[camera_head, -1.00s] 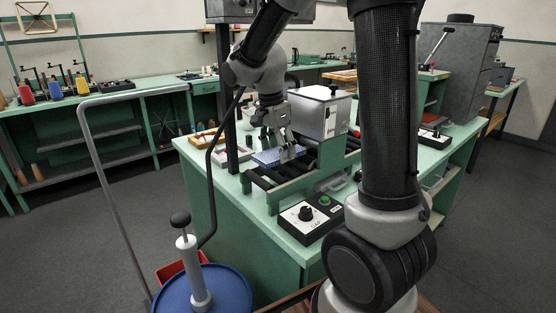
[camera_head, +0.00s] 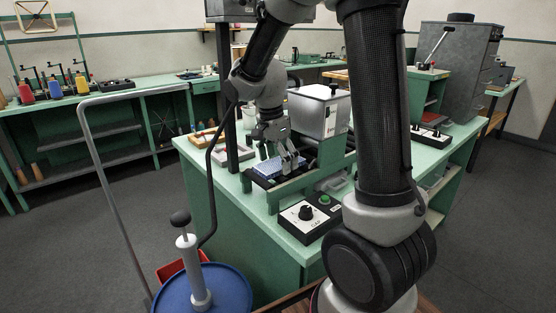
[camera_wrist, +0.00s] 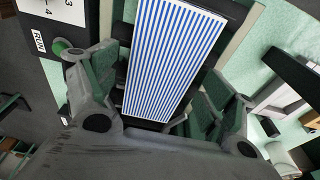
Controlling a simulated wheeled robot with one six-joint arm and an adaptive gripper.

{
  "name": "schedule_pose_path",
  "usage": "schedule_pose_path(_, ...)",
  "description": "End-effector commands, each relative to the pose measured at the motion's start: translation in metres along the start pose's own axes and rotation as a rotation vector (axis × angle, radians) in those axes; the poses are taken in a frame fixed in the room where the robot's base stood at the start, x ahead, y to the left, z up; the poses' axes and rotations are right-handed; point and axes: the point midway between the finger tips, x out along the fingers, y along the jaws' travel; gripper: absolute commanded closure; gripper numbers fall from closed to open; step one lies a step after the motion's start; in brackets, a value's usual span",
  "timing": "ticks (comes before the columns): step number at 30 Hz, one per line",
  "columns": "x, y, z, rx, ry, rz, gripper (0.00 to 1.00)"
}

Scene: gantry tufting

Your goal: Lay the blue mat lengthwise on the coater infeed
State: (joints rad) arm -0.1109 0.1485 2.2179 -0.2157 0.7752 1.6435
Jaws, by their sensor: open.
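The blue mat, with blue and white stripes, fills the middle of the wrist view (camera_wrist: 172,55). In the head view the blue mat (camera_head: 266,168) is small and partly behind my fingers. It lies flat over the dark rollers of the coater infeed (camera_head: 250,184), its long side roughly along the green side rail. My gripper (camera_wrist: 160,80) is open, with one finger on each side of the mat. In the head view my gripper (camera_head: 281,160) is low over the infeed. Contact between fingers and mat cannot be told.
A grey coater housing (camera_head: 318,112) stands behind the infeed. A control box (camera_head: 306,214) with a black knob and green button sits at the bench's front. A dark post (camera_head: 231,110) rises left of the infeed. A blue drum lid (camera_head: 225,292) stands below the bench.

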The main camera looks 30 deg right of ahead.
Motion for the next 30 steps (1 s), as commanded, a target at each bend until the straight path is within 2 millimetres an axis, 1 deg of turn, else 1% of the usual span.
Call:
schedule_pose_path(4,-0.004,-0.001,-0.001,0.0,0.0,-0.002,0.17)
schedule_pose_path(7,-0.017,-0.001,-0.001,0.001,0.0,-0.005,0.17)
schedule_pose_path(11,-0.045,-0.002,-0.001,0.0,0.001,-0.006,0.17)
schedule_pose_path(15,-0.077,-0.001,0.0,-0.001,0.0,-0.006,0.17)
schedule_pose_path(18,-0.097,-0.001,0.0,0.0,0.0,-0.005,0.17)
schedule_pose_path(21,-0.111,-0.001,0.0,0.001,0.0,-0.003,0.17)
schedule_pose_path(24,-0.12,0.001,-0.001,-0.003,-0.001,-0.003,0.17)
schedule_pose_path(26,-0.125,0.006,-0.002,-0.029,-0.003,-0.01,0.17)
schedule_pose_path(27,-0.129,0.013,-0.003,-0.064,-0.006,-0.021,0.17)
schedule_pose_path(29,-0.135,0.03,-0.005,-0.152,-0.012,-0.048,0.17)
schedule_pose_path(30,-0.14,0.045,-0.006,-0.232,-0.016,-0.073,0.17)
